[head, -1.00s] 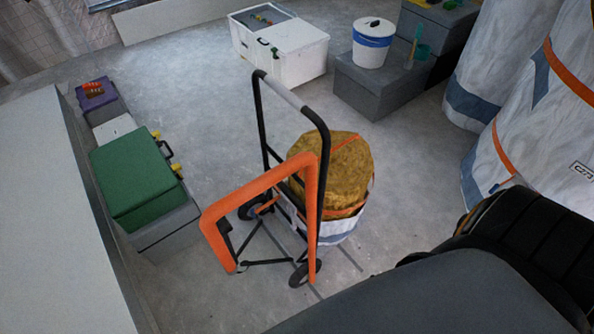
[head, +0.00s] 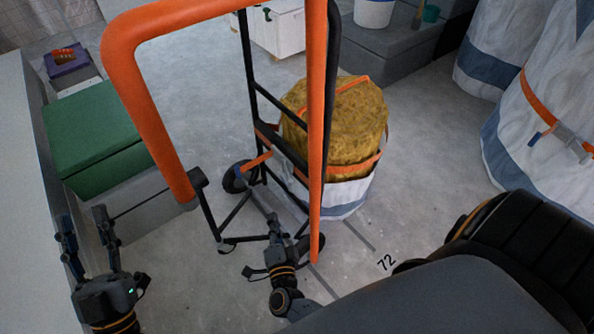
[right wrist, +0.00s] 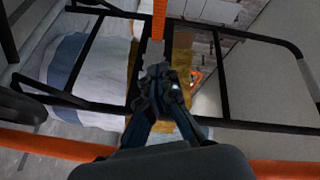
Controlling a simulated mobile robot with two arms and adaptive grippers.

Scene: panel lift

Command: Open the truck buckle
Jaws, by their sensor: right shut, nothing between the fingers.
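A hand truck with a black frame (head: 272,100) and an orange loop handle (head: 140,85) stands mid-floor. It carries a yellow-brown bale (head: 345,112) in a white and blue wrap, with an orange strap (head: 352,172) around it. In the right wrist view, a pale grey piece, perhaps the buckle (right wrist: 154,48), sits below an orange strap (right wrist: 159,18), just beyond my fingertips; whether they touch it is unclear. My right gripper (head: 273,224) is shut and empty, low beside the truck; it also shows in the right wrist view (right wrist: 158,76). My left gripper (head: 86,235) is open and empty at lower left.
A green case (head: 93,140) on grey boxes stands left, by a pale panel (head: 20,200). Large white sacks stand right; one has an orange strap with a grey buckle (head: 572,142). Grey boxes stand behind. Floor right of the bale is clear.

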